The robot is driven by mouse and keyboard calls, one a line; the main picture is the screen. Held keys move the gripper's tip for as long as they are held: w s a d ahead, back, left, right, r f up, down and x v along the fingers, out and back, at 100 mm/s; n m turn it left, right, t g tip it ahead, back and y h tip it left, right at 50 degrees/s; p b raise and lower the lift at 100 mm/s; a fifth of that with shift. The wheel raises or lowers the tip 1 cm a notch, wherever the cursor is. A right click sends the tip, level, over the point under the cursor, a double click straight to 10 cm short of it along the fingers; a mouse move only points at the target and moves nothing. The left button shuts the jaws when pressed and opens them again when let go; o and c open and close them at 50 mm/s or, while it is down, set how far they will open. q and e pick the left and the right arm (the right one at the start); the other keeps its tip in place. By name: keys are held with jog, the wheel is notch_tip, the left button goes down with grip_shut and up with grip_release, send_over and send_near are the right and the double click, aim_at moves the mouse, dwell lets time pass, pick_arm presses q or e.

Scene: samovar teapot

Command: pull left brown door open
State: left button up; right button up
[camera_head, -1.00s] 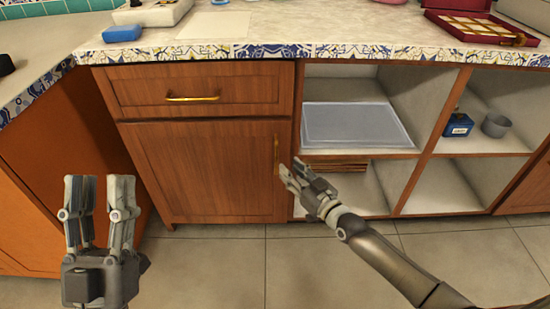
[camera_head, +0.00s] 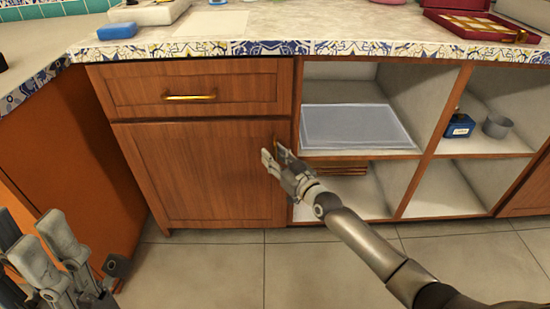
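The left brown door (camera_head: 200,172) is a wooden cabinet door under a drawer and looks closed. Its vertical gold handle (camera_head: 276,143) is at the door's right edge, mostly hidden behind my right gripper. My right gripper (camera_head: 274,155) is at the handle, with its two fingertips slightly apart near it. I cannot tell whether the fingers touch or grip the handle. My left gripper (camera_head: 38,240) is at the lower left, away from the door, with its fingers spread and nothing seen between them.
A drawer (camera_head: 195,90) with a gold handle is above the door. Open shelves to the right hold a translucent tray (camera_head: 355,128), a blue box (camera_head: 459,125) and a grey cup (camera_head: 496,126). The patterned countertop edge (camera_head: 330,48) overhangs the front. The tiled floor (camera_head: 200,270) is clear.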

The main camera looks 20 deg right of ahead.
grip_shut()
jog(key=shift+s, duration=0.1)
dwell(0.3)
